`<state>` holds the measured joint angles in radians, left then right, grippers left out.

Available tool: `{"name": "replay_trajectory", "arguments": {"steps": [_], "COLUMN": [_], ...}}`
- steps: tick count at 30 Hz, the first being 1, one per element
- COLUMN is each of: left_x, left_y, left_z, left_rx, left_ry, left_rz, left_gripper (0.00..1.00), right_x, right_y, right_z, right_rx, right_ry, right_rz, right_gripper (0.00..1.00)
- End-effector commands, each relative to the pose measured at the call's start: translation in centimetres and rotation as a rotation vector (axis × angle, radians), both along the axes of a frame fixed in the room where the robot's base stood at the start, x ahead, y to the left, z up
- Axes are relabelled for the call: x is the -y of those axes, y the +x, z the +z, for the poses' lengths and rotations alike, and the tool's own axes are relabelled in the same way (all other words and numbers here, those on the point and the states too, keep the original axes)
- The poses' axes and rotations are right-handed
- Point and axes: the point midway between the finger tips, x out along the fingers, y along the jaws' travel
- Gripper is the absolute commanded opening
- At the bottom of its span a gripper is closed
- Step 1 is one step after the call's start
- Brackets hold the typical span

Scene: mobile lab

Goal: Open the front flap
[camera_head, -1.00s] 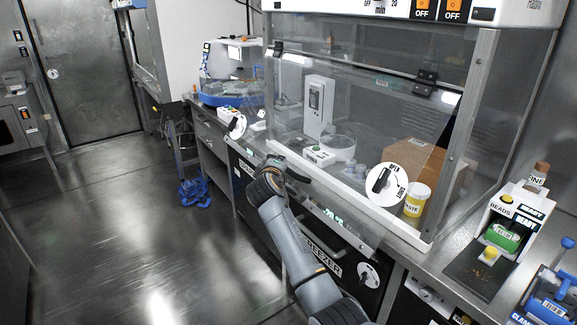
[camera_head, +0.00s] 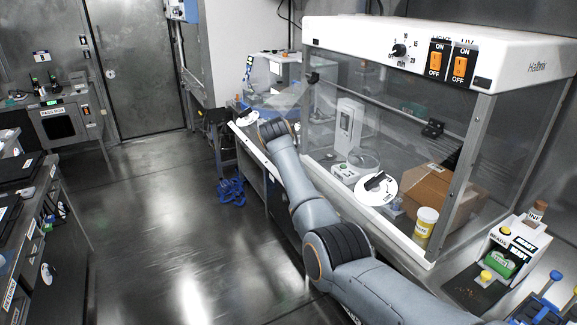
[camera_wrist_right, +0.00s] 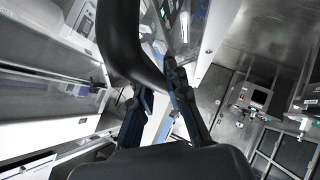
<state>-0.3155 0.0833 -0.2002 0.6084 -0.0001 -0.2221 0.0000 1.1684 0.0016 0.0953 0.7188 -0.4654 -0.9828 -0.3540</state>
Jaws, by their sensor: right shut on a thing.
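The front flap (camera_head: 290,100) is a clear pane hinged on the front of the glass-sided hood (camera_head: 400,38). It is tilted outward from the hood in the head view, with much of it behind my right arm. My right gripper (camera_wrist_right: 160,112) shows two dark fingers with blue inner faces in the wrist view. They are shut on a pale, clear edge that looks like the flap. In the head view the wrist hides the fingertips. My left gripper is not in view.
Inside the hood are a cardboard box (camera_head: 430,192), a yellow-labelled tub (camera_head: 426,222) and a white instrument (camera_head: 348,125). A bead dispenser (camera_head: 503,255) stands on the counter at right. A blue object (camera_head: 231,190) lies on the floor. The floor at left centre is open.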

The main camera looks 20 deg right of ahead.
Motion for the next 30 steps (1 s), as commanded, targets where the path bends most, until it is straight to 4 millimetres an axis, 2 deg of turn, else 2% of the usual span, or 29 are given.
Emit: {"name": "replay_trajectory", "arguments": {"steps": [1, 5, 12, 15, 21, 25, 30], "left_x": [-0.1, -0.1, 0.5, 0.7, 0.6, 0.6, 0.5], "left_y": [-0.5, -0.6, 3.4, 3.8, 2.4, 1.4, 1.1], "left_z": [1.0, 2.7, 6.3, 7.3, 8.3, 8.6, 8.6], "left_rx": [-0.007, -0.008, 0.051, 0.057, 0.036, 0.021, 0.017], "left_ry": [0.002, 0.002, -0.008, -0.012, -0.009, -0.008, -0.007], "left_rz": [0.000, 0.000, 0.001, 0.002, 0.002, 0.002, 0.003], "left_gripper": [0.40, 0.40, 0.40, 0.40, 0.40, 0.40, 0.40], "right_x": [-0.2, -0.7, -1.2, -1.2, -1.1, -1.1, -1.1], "right_y": [0.2, 0.2, 0.1, 0.2, 0.1, 0.1, 0.1], "right_z": [1.2, 3.6, 8.8, 10.4, 12.3, 12.8, 13.0], "right_rx": [-0.009, -0.011, -0.010, -0.008, -0.010, -0.010, -0.010], "right_ry": [0.011, 0.018, 0.014, 0.014, 0.013, 0.013, 0.013], "right_rz": [-0.001, -0.002, -0.002, -0.002, -0.003, -0.003, -0.002], "right_gripper": [0.00, 0.00, 0.00, 0.00, 0.00, 0.00, 0.00]}}
